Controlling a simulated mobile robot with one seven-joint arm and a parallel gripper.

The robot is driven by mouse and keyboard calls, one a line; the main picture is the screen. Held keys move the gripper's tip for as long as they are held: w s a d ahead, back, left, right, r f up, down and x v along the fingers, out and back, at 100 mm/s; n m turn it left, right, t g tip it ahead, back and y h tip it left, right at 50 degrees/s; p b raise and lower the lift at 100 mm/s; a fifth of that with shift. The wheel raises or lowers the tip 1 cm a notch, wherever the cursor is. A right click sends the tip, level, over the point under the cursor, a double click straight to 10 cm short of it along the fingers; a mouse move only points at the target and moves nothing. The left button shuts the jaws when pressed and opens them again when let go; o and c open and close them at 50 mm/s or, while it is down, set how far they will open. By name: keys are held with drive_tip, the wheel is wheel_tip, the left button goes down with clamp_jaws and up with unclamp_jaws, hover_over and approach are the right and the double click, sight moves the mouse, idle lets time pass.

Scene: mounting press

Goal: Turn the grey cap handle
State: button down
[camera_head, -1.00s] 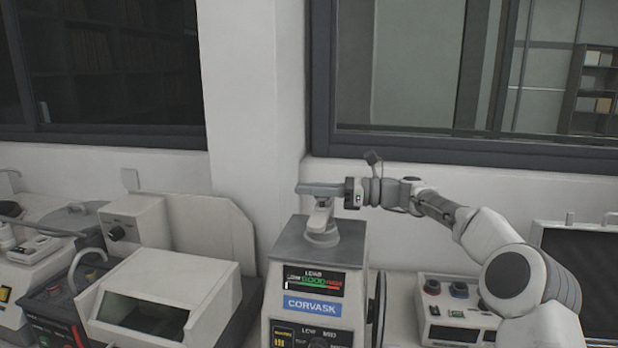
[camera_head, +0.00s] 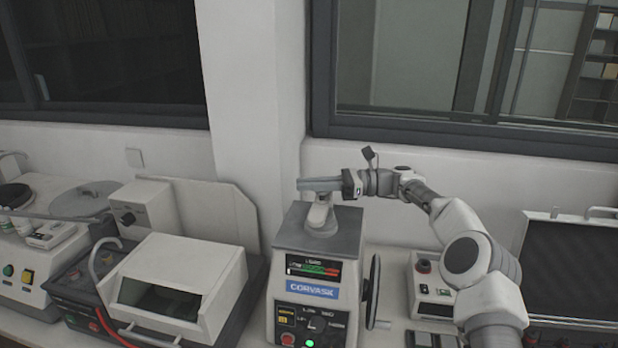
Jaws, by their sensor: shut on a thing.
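The mounting press (camera_head: 318,240) stands in the middle of the bench, with a blue CORVASK label and a small display on its front. On its top a light grey cap (camera_head: 320,213) rises to the grey cap handle, which is largely hidden by the fingers. My gripper (camera_head: 312,184) reaches in from the right, level above the press top, and is shut on the handle. The fingers hide most of the contact.
A handwheel (camera_head: 373,285) sticks out from the press's right side. A boxy light machine (camera_head: 170,285) with a dark window stands to the left. A small control box (camera_head: 430,290) and a dark panel (camera_head: 570,265) are on the right, near my arm. A wall with windows is close behind.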

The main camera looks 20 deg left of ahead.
drive_tip(key=shift+r, duration=0.1)
drive_tip(key=c, duration=0.9)
unclamp_jaws()
drive_tip(key=b+v, duration=0.1)
drive_tip(key=v, duration=0.4)
drive_tip(key=shift+w+d+f, duration=0.1)
drive_tip(key=shift+d+f, duration=0.05)
drive_tip(key=shift+f, duration=0.05)
drive_tip(key=shift+v, duration=1.1)
drive_tip(key=shift+r, duration=0.1)
